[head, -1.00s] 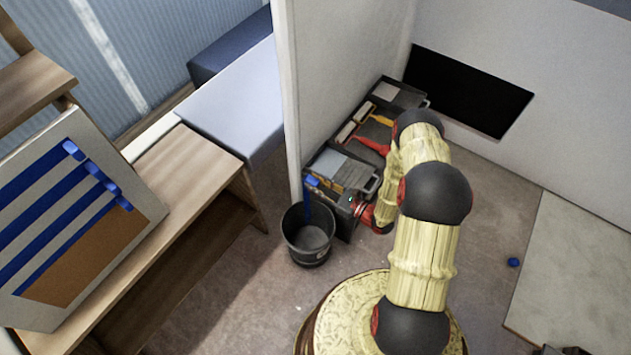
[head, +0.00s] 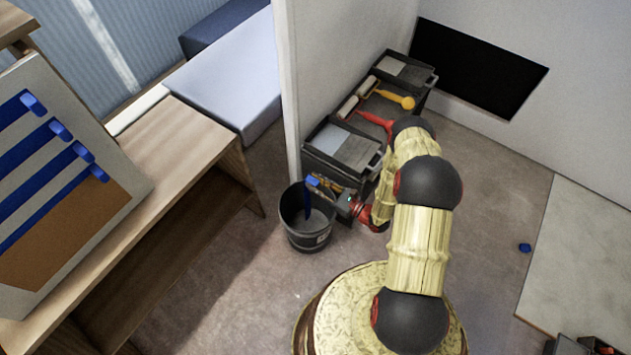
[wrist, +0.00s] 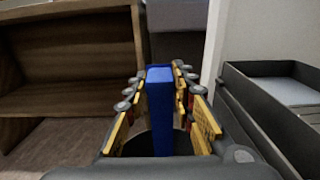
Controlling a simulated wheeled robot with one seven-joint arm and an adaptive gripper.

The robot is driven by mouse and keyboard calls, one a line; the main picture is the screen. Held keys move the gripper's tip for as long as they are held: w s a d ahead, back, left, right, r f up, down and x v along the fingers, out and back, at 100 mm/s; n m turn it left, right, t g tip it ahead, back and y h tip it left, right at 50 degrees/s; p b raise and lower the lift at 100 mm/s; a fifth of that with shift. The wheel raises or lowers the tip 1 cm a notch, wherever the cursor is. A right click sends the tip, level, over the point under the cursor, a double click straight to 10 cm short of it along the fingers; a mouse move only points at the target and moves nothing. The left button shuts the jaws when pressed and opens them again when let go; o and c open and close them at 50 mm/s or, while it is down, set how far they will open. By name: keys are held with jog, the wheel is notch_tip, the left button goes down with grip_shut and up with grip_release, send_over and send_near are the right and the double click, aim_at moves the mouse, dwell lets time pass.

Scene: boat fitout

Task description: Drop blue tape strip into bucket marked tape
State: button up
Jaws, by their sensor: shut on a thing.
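A blue tape strip (wrist: 160,108) stands upright between the yellow-padded fingers of my gripper (wrist: 160,88) in the wrist view. My gripper is shut on it. In the head view the strip (head: 308,205) hangs down over the mouth of a dark bucket (head: 308,238), its lower part inside the rim outline. My gripper (head: 318,184) is at the bucket's upper right edge. The bucket has a small pale label low on its right side, too small to read. In the wrist view the dark bucket opening (wrist: 140,146) shows below the strip.
A panel (head: 120,215) with several blue tape strips leans on a wooden bench (head: 185,140) at left. A dark cart with trays (head: 345,148), rollers and a red tool stands right of the bucket. A small blue piece (head: 524,247) lies on the floor at right.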

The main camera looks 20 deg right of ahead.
aim_at(307, 191)
notch_tip(307, 191, down, 10)
jog(key=b, duration=0.6)
jog(key=o, duration=1.1)
jog(key=shift+o, duration=0.7)
jog(key=o, duration=0.6)
jog(key=shift+c, duration=0.2)
jog(key=v, duration=0.7)
jog(key=shift+s, duration=0.2)
jog(key=shift+d+r, duration=0.1)
jog(key=shift+d, duration=0.05)
